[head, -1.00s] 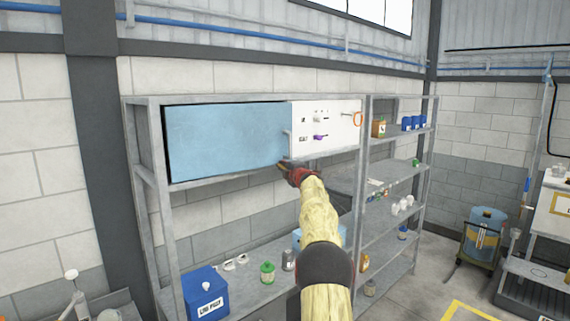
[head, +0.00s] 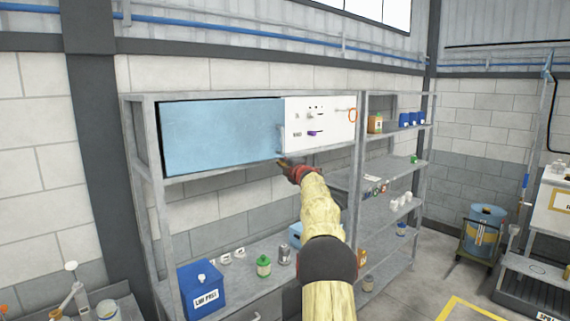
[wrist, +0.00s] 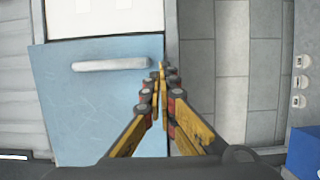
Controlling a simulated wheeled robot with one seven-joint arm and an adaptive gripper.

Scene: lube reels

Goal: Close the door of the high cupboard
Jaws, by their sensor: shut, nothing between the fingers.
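The high cupboard has a light blue door (head: 222,135) on its left part, with a slim handle (head: 280,139) near the door's right edge. Right of the door a white panel (head: 318,122) shows. In the wrist view the blue door (wrist: 95,115) fills the left side, with its pale bar handle (wrist: 110,64) near the top. My gripper (head: 284,162) is at the door's lower right corner, below the handle. In the wrist view my gripper (wrist: 159,72) is shut and empty, its tips at the door's edge beside the handle. I cannot tell whether they touch the door.
The cupboard sits in a grey metal rack (head: 145,165). Below are a blue box (head: 203,290), a green can (head: 263,266) and a grey can (head: 285,255). More shelves (head: 385,215) stand right.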

